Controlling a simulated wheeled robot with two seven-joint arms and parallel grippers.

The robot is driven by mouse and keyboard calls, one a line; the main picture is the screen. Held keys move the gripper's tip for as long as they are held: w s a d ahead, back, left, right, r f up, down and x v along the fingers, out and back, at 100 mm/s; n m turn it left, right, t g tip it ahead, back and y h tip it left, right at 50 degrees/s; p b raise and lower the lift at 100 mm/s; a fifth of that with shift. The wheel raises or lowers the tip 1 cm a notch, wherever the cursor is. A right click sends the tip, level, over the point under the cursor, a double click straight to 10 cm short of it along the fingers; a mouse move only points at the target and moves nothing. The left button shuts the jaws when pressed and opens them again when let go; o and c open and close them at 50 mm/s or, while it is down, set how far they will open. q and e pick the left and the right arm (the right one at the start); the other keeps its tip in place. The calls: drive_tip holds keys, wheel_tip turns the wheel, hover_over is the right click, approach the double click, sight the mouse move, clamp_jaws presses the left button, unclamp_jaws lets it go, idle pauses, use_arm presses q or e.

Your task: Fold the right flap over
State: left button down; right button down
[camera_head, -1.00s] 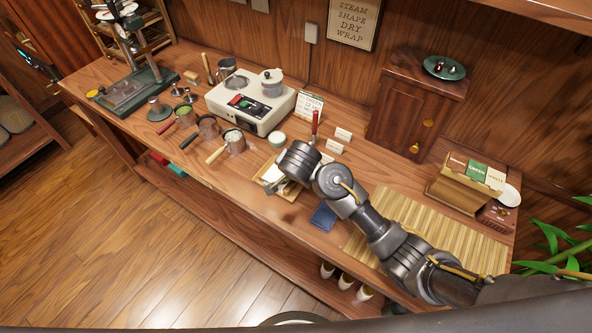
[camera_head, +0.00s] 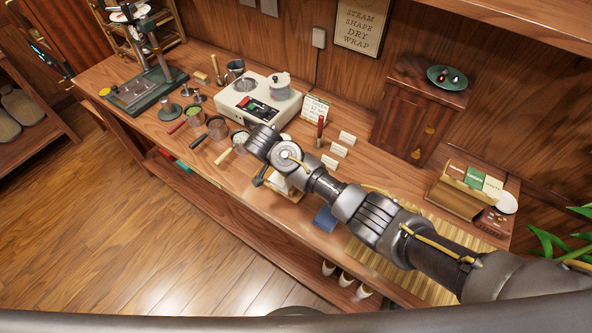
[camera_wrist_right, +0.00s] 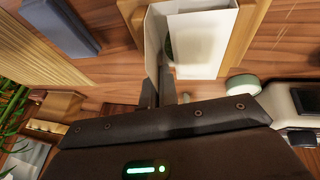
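In the right wrist view a white paper wrapper (camera_wrist_right: 203,45) lies on a light wooden tray (camera_wrist_right: 243,32). One flap (camera_wrist_right: 155,45) stands up along its left side. A small part of a dark green round thing (camera_wrist_right: 169,48) shows inside, perhaps the tea cake. My right gripper (camera_wrist_right: 162,82) is at the near end of that upright flap, its fingers close together. I cannot tell whether paper is between them. In the head view my right gripper (camera_head: 259,180) is over the tray, and my forearm hides most of the wrapper. A dark part with a cyan light, seemingly my left gripper (camera_head: 42,54), is at the far left.
A blue block (camera_head: 325,218) and a slatted bamboo mat (camera_head: 432,290) lie right of the tray. A white cooker (camera_head: 250,102), handled pots (camera_head: 217,127) and a green-based press (camera_head: 145,92) stand to the left. A wooden cabinet (camera_head: 405,115) stands behind.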

idle(0.4)
drive_tip(key=c, duration=1.7)
unclamp_jaws()
drive_tip(key=shift+a+r, duration=0.15)
drive_tip(key=shift+r, duration=0.05)
drive_tip(key=v, duration=0.4)
drive_tip(key=shift+a+r, duration=0.1)
drive_tip(key=shift+r, duration=0.15)
drive_tip(key=p+v, duration=0.4)
drive_tip(key=v, duration=0.2)
drive_tip(key=shift+f, duration=0.1)
